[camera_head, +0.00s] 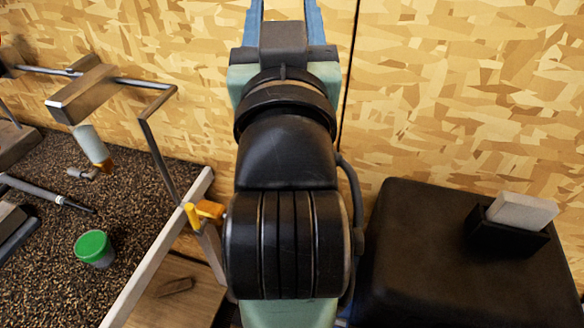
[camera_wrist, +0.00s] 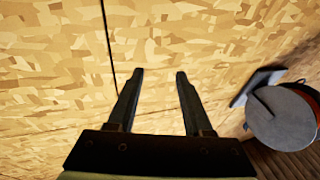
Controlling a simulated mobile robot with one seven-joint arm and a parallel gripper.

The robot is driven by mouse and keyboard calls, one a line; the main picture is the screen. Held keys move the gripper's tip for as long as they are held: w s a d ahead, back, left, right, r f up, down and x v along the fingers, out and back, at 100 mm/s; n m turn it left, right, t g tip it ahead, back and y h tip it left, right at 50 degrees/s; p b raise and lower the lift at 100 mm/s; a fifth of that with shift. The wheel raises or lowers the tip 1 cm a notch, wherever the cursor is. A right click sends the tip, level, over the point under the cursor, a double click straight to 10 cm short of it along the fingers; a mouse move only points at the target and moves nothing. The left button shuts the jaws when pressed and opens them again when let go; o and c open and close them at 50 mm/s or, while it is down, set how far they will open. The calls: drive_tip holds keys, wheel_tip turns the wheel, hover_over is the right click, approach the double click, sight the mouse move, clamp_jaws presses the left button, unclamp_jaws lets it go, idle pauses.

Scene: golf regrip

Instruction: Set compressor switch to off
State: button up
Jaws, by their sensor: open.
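My gripper (camera_wrist: 160,74) is open and empty in the wrist view, its two dark fingers spread in front of the wood-chip-board wall. In the head view its fingers run up past the top edge of the picture. I cannot make out a compressor or its switch for certain in either view. A grey round-faced object (camera_wrist: 283,118) with an orange-brown rim and a dark flat part beside it lies right of the fingers in the wrist view, apart from them. What it is, I cannot tell. My arm hides the middle of the head view.
A black padded block (camera_head: 450,270) at right bears a black holder with a pale block (camera_head: 522,211). At left, a pebbly dark surface carries a green-lidded cup (camera_head: 95,249), a pen-like tool (camera_head: 45,193) and a metal rod frame (camera_head: 155,140). A yellow clamp (camera_head: 203,212) sits close to my arm.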

wheel_tip(320, 180, up, 4)
drive_tip(key=w+f+n+g+p, duration=0.1)
drive_tip(key=w+g+p, duration=0.1)
drive_tip(key=p, duration=0.6)
drive_tip(key=s+d+f+n+g+y+p, duration=0.15)
drive_tip(key=d+f+n+g+p, duration=0.25)
drive_tip(key=f+n+g+p, duration=0.45)
drive_tip(key=s+f+n+g+y+p, duration=0.2)
drive_tip(key=s+f+n+g, duration=0.45)
drive_tip(key=f, duration=0.65)
drive_tip(key=shift+m, duration=0.7)
drive_tip(key=x, duration=0.4)
drive_tip(key=s+p+x, duration=0.1)
drive_tip(key=x, duration=0.2)
drive_tip(key=p+x, duration=0.1)
drive_tip(key=x, duration=0.3)
drive_tip(key=shift+s+f, duration=0.3)
drive_tip(key=shift+f, duration=0.3)
clamp_jaws()
